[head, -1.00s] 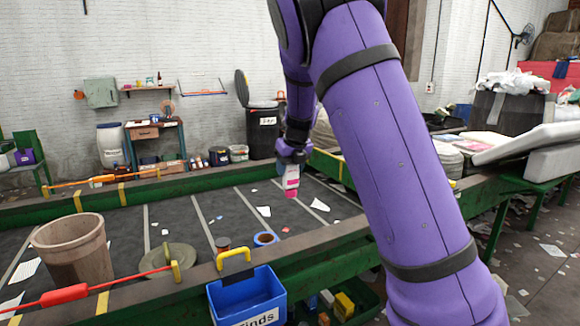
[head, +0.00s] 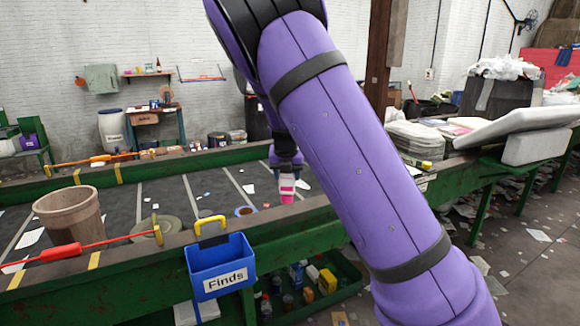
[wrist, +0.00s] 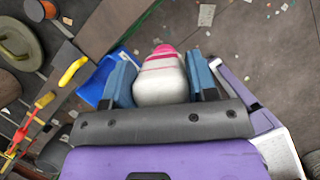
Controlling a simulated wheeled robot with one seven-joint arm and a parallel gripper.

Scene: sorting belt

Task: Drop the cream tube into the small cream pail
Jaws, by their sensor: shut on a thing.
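My gripper (head: 287,175) is shut on a white tube with a pink band and pink end (head: 287,187). In the wrist view the tube (wrist: 160,82) sits between the two blue fingers of my gripper (wrist: 158,88). I cannot make out a small cream pail in either view. A brownish bucket (head: 72,225) stands at the belt's left, and my arm hides part of the scene.
A blue "Finds" bin (head: 222,270) with a yellow handle hangs on the front rail; it also shows in the wrist view (wrist: 91,88). A green crate (head: 340,292) of mixed items sits low beneath the belt. Scraps litter the floor at right.

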